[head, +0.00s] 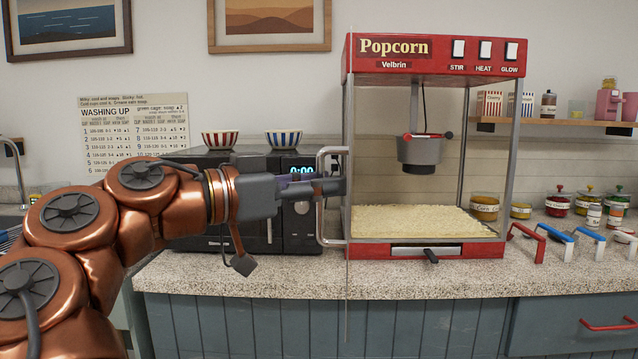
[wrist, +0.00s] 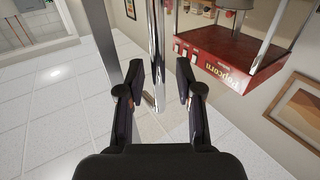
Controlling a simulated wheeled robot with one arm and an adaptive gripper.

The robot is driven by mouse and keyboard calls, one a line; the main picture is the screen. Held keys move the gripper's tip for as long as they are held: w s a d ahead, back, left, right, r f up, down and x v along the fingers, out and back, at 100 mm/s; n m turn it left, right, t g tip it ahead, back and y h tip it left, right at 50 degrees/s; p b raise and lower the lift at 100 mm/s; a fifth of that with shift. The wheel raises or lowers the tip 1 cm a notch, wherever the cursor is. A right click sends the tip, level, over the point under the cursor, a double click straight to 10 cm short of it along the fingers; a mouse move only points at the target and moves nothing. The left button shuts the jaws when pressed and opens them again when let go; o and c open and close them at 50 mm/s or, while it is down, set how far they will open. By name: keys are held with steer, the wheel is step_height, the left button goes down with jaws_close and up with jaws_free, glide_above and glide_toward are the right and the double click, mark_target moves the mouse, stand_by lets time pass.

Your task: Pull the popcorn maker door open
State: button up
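The red popcorn maker (head: 430,68) stands on the counter with its front uncovered. Its door appears in the head view as a thin upright line (head: 347,300), seen nearly edge-on and swung out toward me at the left side. The chrome handle (head: 320,225) sticks out to the left from the door. My gripper (head: 325,188) is level with the handle's middle. In the wrist view, my gripper (wrist: 160,78) has its fingers apart, with a shiny upright bar (wrist: 156,45), likely the handle, between them and no clear contact.
A black microwave (head: 265,230) with two striped bowls on top stands left of the popcorn maker, behind my gripper. Jars (head: 485,207) and red, blue and white handled items (head: 528,240) stand to the right. The counter's front edge (head: 420,285) runs below.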

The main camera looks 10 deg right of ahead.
steer(key=shift+a+r, duration=0.1)
steer(key=shift+a, duration=0.05)
steer(key=v, duration=0.7)
steer(key=shift+a, duration=0.15)
stand_by(0.7)
